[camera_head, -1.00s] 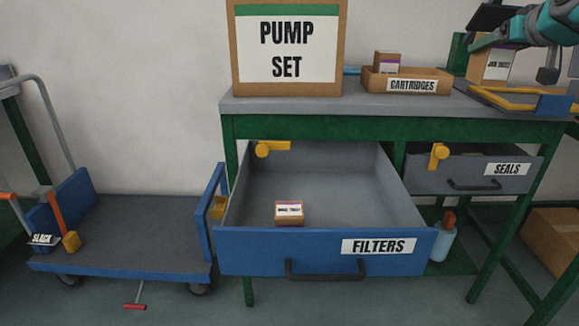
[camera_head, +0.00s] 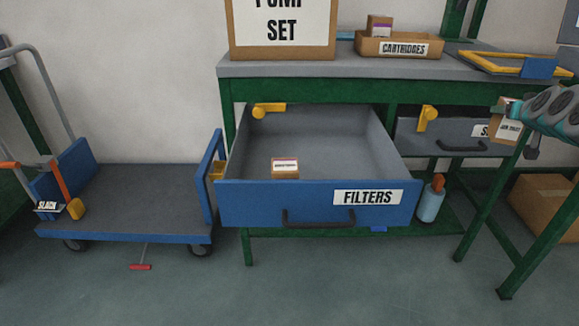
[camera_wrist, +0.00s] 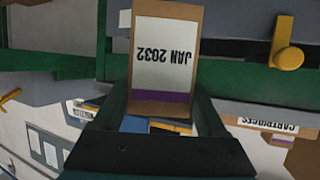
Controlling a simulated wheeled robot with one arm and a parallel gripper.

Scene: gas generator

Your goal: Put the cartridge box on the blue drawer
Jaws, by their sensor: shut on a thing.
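My gripper (camera_head: 530,128) is at the right of the head view, with its fingers shut on a brown cartridge box (camera_head: 507,122). In the wrist view the held box (camera_wrist: 165,55) has a white label reading JAN 2032, upside down, and a purple strip. The green fingers of my gripper (camera_wrist: 163,108) flank it. The blue drawer (camera_head: 260,205), labelled FILTERS, is pulled open under the bench, left of my gripper. A small brown box (camera_head: 285,171) with a white label sits inside it, near the front. The rest of its floor is bare.
The bench top (camera_head: 330,65) carries a PUMP SET box (camera_head: 283,22), a CARTRIDGES tray (camera_head: 368,45) with a small box (camera_head: 379,26), and a yellow frame (camera_head: 515,64). The SEALS drawer (camera_head: 420,140) is closed. A blue cart (camera_head: 120,200) stands left.

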